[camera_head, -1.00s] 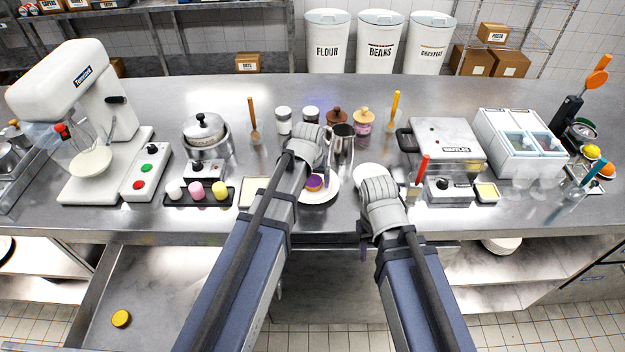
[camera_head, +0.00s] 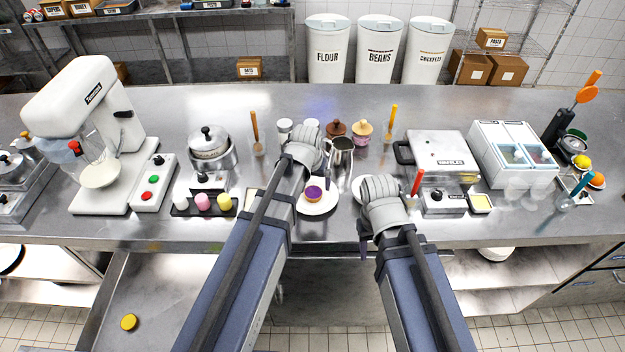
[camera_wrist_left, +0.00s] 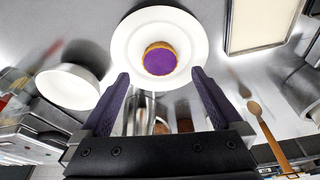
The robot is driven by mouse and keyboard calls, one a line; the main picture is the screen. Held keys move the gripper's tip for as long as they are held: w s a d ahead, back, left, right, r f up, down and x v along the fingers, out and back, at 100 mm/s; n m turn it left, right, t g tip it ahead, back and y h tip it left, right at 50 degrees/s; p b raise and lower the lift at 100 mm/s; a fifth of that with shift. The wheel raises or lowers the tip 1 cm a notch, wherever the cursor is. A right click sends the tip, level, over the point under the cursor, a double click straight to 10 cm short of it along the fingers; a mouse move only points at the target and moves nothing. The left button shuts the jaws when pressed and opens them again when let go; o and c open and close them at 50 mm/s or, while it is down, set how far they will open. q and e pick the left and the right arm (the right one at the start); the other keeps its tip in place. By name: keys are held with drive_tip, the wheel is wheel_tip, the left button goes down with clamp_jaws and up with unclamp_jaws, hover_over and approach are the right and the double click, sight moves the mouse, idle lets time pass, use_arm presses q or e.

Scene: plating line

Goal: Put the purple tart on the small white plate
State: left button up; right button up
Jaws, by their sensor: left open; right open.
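The purple tart (camera_head: 313,194), with a golden crust, sits on a round white plate (camera_head: 326,208) near the counter's front edge. In the left wrist view the tart (camera_wrist_left: 160,60) lies near the middle of the plate (camera_wrist_left: 125,42), with bare rim around it. My left gripper (camera_wrist_left: 160,73) is open and empty; its two dark fingers appear on either side below the tart, with no visible contact. In the head view my left wrist (camera_head: 302,152) hides its fingers. My right gripper (camera_head: 364,245) is at the counter's front edge, right of the plate; its jaws are mostly hidden.
A white bowl (camera_wrist_left: 72,88) stands beside the plate, partly behind my right wrist in the head view. A metal pitcher (camera_head: 341,155) stands behind the plate. A waffle maker (camera_head: 437,150) is to the right; a tray of small colored items (camera_head: 180,209) is left.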

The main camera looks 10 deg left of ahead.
use_arm(q)
drive_tip(key=p+v, duration=0.5)
drive_tip(key=v, duration=0.1)
drive_tip(key=s+d+m+g, duration=0.1)
drive_tip(key=s+d+m, duration=0.1)
drive_tip(key=s, duration=0.6)
drive_tip(key=s+d+m+g+y, duration=0.1)
drive_tip(key=s+d+g, duration=0.1)
drive_tip(key=s+d, duration=0.3)
drive_tip(key=s, duration=0.3)
drive_tip(key=shift+s+f+m+g, duration=0.25)
drive_tip(key=shift+s+m+g, duration=0.05)
drive_tip(key=shift+s+m, duration=0.1)
drive_tip(key=shift+d, duration=0.1)
